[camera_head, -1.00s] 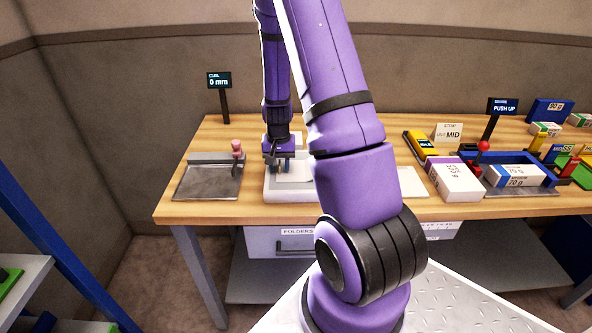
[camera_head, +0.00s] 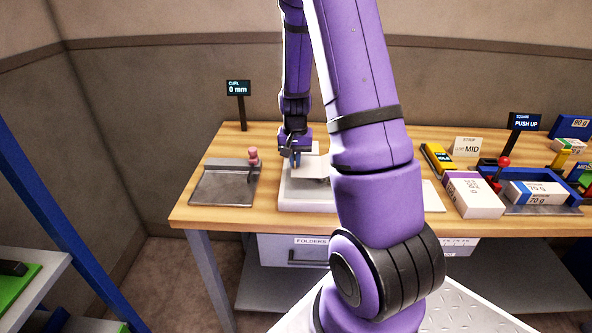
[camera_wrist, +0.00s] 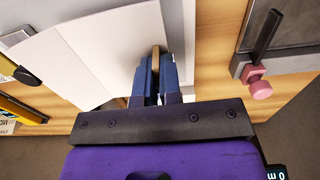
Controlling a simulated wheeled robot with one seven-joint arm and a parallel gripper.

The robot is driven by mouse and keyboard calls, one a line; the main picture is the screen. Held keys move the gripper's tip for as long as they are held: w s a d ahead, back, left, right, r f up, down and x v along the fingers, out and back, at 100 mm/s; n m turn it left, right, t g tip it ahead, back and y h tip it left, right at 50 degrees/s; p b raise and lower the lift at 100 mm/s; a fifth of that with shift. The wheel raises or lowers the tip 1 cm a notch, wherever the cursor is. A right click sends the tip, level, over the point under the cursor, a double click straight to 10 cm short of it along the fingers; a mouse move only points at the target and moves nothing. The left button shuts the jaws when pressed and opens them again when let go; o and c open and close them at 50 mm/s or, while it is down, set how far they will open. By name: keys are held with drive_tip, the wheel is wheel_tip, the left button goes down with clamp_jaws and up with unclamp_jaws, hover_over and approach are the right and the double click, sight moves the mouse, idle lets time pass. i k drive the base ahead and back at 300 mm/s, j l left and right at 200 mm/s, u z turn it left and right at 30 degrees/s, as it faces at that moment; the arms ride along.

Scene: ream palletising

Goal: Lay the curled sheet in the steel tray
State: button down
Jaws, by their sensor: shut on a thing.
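The curled sheet (camera_wrist: 100,50) is white and bends in the wrist view. My gripper (camera_wrist: 154,72) is shut on it near one edge; the fingers hide part of that edge. In the head view my gripper (camera_head: 294,160) is above the white raised-edge stand (camera_head: 306,203), with the sheet (camera_head: 313,168) hanging from it to the right, partly hidden by my arm. The steel tray (camera_head: 222,188) lies flat and empty to the left of my gripper. The wrist view shows the tray (camera_wrist: 292,28) at the upper right.
A pink-knobbed lever (camera_head: 253,157) stands at the tray's back right corner. A "CURL 0 mm" display (camera_head: 238,88) stands behind the tray. Ream packs (camera_head: 475,195) and a blue-edged fixture (camera_head: 540,203) occupy the right. A wood table strip left of the tray is bare.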

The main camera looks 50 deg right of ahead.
sight(226, 187)
drive_tip(key=i+j, duration=0.1)
drive_tip(key=j, duration=0.35)
drive_tip(key=i+j, duration=0.1)
drive_tip(key=j, duration=0.4)
drive_tip(key=i+l, duration=0.1)
drive_tip(key=i, duration=0.5)
